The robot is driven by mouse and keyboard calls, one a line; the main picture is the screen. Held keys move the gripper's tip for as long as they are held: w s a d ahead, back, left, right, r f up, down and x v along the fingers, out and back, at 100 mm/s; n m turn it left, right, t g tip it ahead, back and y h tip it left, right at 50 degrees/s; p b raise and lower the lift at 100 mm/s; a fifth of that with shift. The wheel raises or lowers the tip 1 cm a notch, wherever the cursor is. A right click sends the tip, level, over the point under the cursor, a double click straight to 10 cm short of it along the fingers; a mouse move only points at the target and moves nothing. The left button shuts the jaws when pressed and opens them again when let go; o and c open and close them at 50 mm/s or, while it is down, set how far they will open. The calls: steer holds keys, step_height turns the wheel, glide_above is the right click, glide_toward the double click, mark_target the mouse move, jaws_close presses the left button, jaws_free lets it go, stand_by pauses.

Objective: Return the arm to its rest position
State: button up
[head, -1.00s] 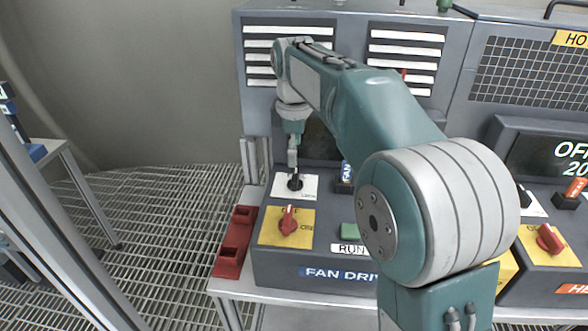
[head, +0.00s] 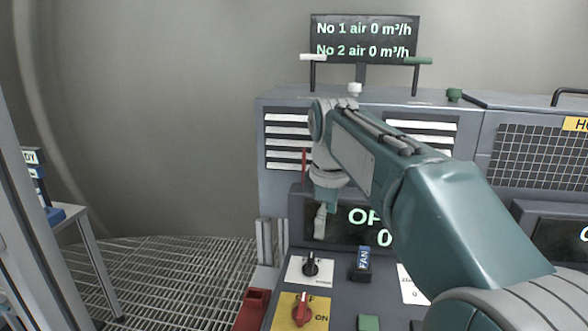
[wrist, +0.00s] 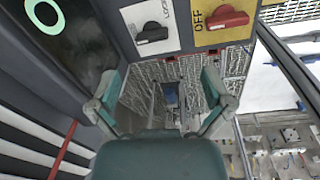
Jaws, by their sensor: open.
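My arm reaches forward from the lower right over the fan drive console (head: 385,285). My gripper (head: 320,222) points down, empty, above the black selector knob (head: 311,264) on its white plate and apart from it. In the wrist view my gripper (wrist: 163,98) shows its two fingers spread wide with nothing between them. The black knob (wrist: 152,33) and the red knob (wrist: 227,18) lie beyond the fingers there. The red knob (head: 302,310) also shows in the head view, on a yellow plate. My arm hides part of the console's display (head: 350,238).
A sign (head: 363,38) reading 0 air for No 1 and No 2 stands behind the cabinet. A blue FAN tag (head: 362,265) stands right of the black knob. A red holder (head: 252,308) is at the console's left. Open grating floor (head: 165,275) lies left.

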steer(key=s+d+f+m+t, duration=0.1)
steer(key=s+d+f+m, duration=0.1)
steer(key=s, duration=0.6)
steer(key=s+d+f+m+t, duration=0.2)
steer(key=s+d+f+m, duration=0.1)
steer(key=s+f+m, duration=0.2)
steer(key=s+d+f+m+t, duration=0.1)
steer(key=s+d+f+m, duration=0.2)
steer(key=s+m, duration=0.3)
steer(key=s+f, duration=0.1)
steer(key=s, duration=0.3)
steer(key=shift+s+d+f+t, duration=0.2)
steer(key=shift+s+t, duration=0.1)
steer(key=shift+t, duration=0.1)
steer(key=shift+r, duration=0.1)
